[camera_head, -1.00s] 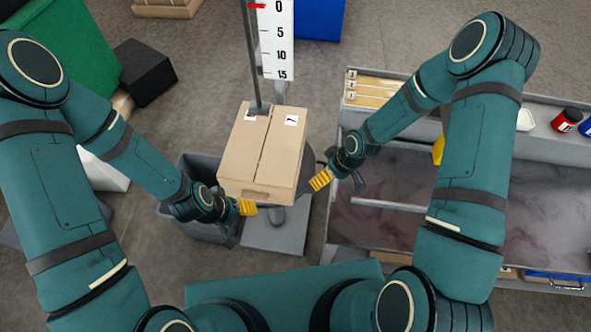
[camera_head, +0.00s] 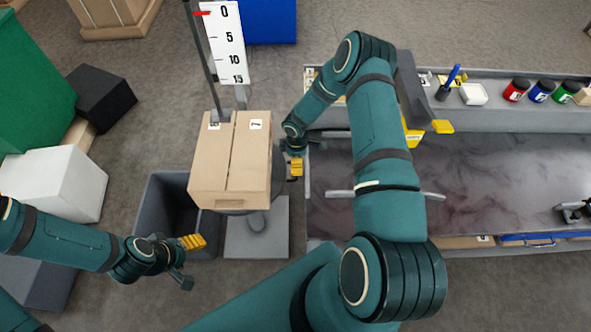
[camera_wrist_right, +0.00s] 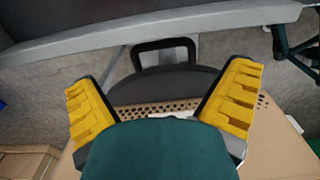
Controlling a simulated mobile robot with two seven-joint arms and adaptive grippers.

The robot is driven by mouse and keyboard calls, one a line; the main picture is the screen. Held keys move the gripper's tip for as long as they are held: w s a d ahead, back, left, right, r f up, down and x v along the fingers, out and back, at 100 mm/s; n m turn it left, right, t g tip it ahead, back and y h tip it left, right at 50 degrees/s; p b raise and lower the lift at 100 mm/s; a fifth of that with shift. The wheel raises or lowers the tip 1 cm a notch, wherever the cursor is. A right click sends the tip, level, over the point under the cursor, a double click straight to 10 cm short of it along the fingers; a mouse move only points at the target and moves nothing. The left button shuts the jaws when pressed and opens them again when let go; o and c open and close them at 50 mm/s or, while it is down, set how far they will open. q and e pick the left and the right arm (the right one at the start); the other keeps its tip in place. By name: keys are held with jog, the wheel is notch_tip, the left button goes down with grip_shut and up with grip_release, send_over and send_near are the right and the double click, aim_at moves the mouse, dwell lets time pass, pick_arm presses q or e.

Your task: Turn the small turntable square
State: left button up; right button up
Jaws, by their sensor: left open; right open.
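A cardboard box (camera_head: 232,160) with two white labels sits on the small turntable (camera_head: 278,178), whose dark round edge shows at the box's right side in the head view. In the right wrist view the turntable's dark disc (camera_wrist_right: 165,87) lies between the finger tips, with a black loop handle (camera_wrist_right: 165,48) beyond it. The box's perforated edge (camera_wrist_right: 150,109) shows below. My right gripper (camera_head: 296,168) is open at the right of the box, near the disc; contact cannot be told. My left gripper (camera_head: 193,242) is open and empty, apart from the box at its lower left.
A grey bin (camera_head: 160,215) stands left of the turntable's grey base plate (camera_head: 262,240). A measuring scale (camera_head: 226,45) on a post rises behind the box. A workbench (camera_head: 480,185) with jars stands at the right. A white block (camera_head: 60,182) lies at the left.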

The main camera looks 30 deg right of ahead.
notch_tip(320, 180, down, 6)
jog(key=shift+f+b, duration=0.2)
jog(key=shift+b, duration=0.1)
jog(key=c, duration=1.2)
